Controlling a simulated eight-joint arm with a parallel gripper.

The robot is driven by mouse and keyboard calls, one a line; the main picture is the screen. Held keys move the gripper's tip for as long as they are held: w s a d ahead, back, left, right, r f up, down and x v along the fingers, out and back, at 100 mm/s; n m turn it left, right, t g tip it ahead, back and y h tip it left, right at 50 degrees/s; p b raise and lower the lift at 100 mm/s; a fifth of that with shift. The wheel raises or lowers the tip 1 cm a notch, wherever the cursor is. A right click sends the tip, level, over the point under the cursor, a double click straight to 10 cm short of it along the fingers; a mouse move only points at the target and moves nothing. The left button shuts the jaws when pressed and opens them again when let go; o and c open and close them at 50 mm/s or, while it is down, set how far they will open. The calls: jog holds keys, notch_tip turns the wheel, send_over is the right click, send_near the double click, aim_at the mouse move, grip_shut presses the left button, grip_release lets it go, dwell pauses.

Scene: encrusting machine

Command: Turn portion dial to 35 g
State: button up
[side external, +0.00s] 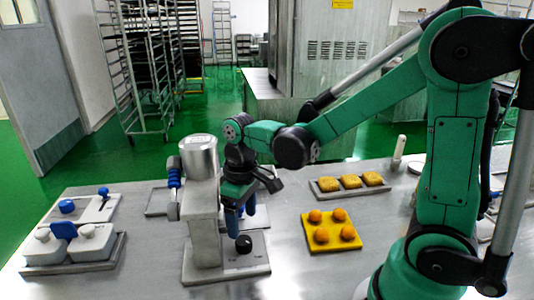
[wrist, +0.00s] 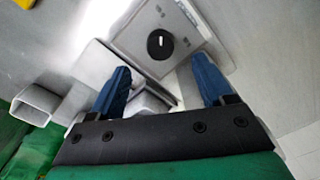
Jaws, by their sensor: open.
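The portion dial (side external: 243,243) is a small black round knob on the grey base plate (side external: 257,264) of the encrusting machine (side external: 205,205). In the wrist view the dial (wrist: 160,44) shows a short white pointer mark, and the printing on the plate is too small to read. My gripper (side external: 241,217) is above the dial, blue fingers pointing down and apart. In the wrist view the gripper's fingers (wrist: 160,66) are spread wide, with the dial between their lines but beyond the tips. Nothing is held, and the dial appears untouched.
The machine's column and metal hopper (side external: 198,155) stand close left of my gripper. A yellow tray (side external: 345,244) with several orange balls and a grey tray (side external: 325,192) with golden pieces lie to the right. White-lidded containers (side external: 70,246) stand at the left.

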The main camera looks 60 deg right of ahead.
aim_at(243, 240)
jog(key=shift+a+f, duration=0.15)
jog(key=shift+f, duration=2.5)
grip_shut()
